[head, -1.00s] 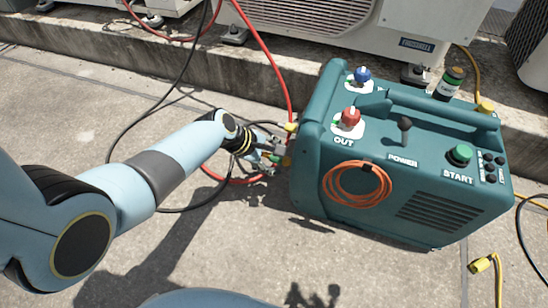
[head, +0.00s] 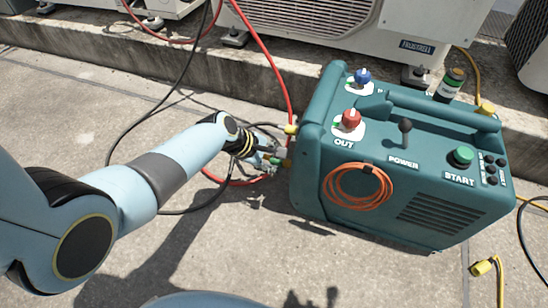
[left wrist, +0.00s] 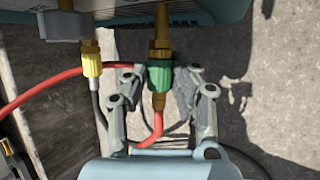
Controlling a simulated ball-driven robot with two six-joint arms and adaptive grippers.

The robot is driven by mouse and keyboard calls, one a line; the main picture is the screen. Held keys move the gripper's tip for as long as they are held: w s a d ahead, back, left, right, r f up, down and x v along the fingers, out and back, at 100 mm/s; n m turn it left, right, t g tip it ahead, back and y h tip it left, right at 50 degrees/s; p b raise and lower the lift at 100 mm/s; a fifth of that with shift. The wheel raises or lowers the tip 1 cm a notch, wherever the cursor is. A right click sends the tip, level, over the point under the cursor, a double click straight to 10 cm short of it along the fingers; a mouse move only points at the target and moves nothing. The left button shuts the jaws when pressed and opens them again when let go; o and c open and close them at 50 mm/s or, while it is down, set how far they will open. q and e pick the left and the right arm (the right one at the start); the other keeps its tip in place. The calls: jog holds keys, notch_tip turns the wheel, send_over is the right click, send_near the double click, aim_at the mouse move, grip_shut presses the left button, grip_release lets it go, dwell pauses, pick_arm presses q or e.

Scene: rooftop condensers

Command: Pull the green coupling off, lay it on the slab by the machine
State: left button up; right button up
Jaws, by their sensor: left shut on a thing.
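The green coupling (left wrist: 160,74) sits upright in the left wrist view, in line below a brass fitting (left wrist: 161,42) on the machine, with no clear gap between them. A red hose hangs from its lower end. My left gripper (left wrist: 161,82) has one finger on each side and is shut on it. In the head view, my left gripper (head: 267,159) is low at the left end of the teal machine (head: 322,190); the coupling is small and partly hidden there. My right gripper is not in view.
A yellow coupling (left wrist: 91,62) with a dark hose hangs close to the left finger. The red hose (left wrist: 45,88) loops behind it. Bare concrete slab (head: 250,245) lies in front of the machine. A yellow-ended cable (head: 484,266) lies at right. A concrete ledge runs behind.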

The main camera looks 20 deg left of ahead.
pick_arm(q)
grip_shut()
jog(key=shift+a, duration=0.35)
jog(key=shift+w+a, duration=0.1)
jog(key=shift+a, duration=2)
